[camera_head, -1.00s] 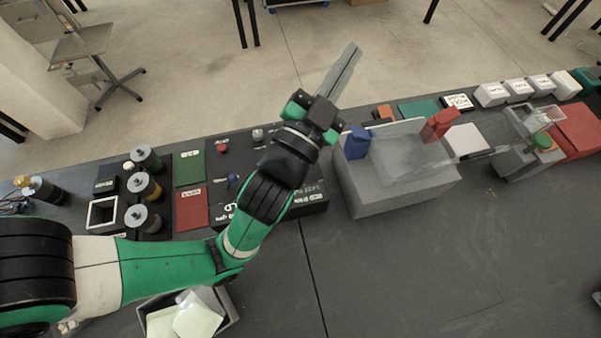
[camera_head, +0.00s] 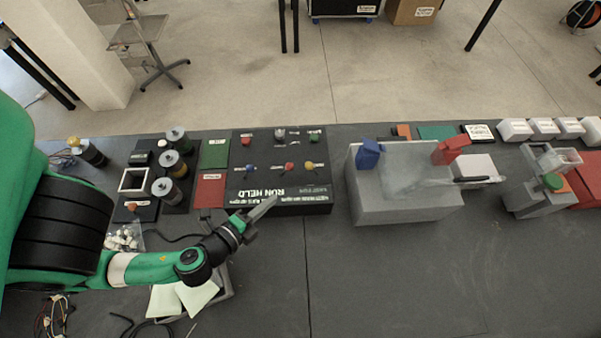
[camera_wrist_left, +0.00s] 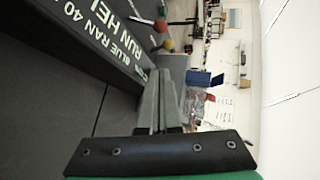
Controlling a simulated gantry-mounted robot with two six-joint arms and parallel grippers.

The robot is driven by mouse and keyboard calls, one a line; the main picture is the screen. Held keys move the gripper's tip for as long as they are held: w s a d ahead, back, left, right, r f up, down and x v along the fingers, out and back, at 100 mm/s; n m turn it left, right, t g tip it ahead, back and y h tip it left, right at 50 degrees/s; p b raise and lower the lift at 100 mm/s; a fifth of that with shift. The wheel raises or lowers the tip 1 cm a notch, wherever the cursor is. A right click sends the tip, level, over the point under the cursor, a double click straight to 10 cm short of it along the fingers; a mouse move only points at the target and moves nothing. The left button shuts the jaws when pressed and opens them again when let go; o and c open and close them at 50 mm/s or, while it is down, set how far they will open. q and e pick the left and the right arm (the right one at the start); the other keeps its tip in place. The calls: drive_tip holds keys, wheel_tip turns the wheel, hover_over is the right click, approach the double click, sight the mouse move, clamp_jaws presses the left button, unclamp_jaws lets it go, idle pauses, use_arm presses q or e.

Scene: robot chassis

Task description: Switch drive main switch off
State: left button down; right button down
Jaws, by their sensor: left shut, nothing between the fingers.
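The black control panel (camera_head: 235,160) carries a red knob (camera_head: 246,140), a silver switch (camera_head: 280,134) and a green knob (camera_head: 314,135) in its back row. In front of them are a blue (camera_head: 249,168), a red (camera_head: 289,167) and a yellow (camera_head: 309,166) knob. White "RUN HELD" lettering runs along its front. I cannot read which control is the drive main switch. My left gripper (camera_head: 267,205) is shut and empty at the panel's front edge. In the left wrist view its fingers (camera_wrist_left: 160,80) point past the panel (camera_wrist_left: 70,40); red and yellow knobs show beyond.
A grey box (camera_head: 400,212) with blue and red blocks stands right of the panel. Green (camera_head: 214,152) and red (camera_head: 209,192) plates and several cylinders lie left. A tray with pale sheets (camera_head: 197,295) is below my arm. The front right tabletop is clear.

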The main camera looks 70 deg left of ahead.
use_arm(q)
drive_tip(key=shift+w, duration=0.1)
drive_tip(key=p, duration=0.3)
approach(312, 168)
drive_tip(key=w+a+f, duration=0.1)
drive_tip(key=a, duration=0.1)
drive_tip(key=w+a+f, duration=0.1)
drive_tip(key=w, duration=0.1)
drive_tip(key=shift+w+a+f, duration=0.25)
drive_tip(key=shift+a+f, duration=0.15)
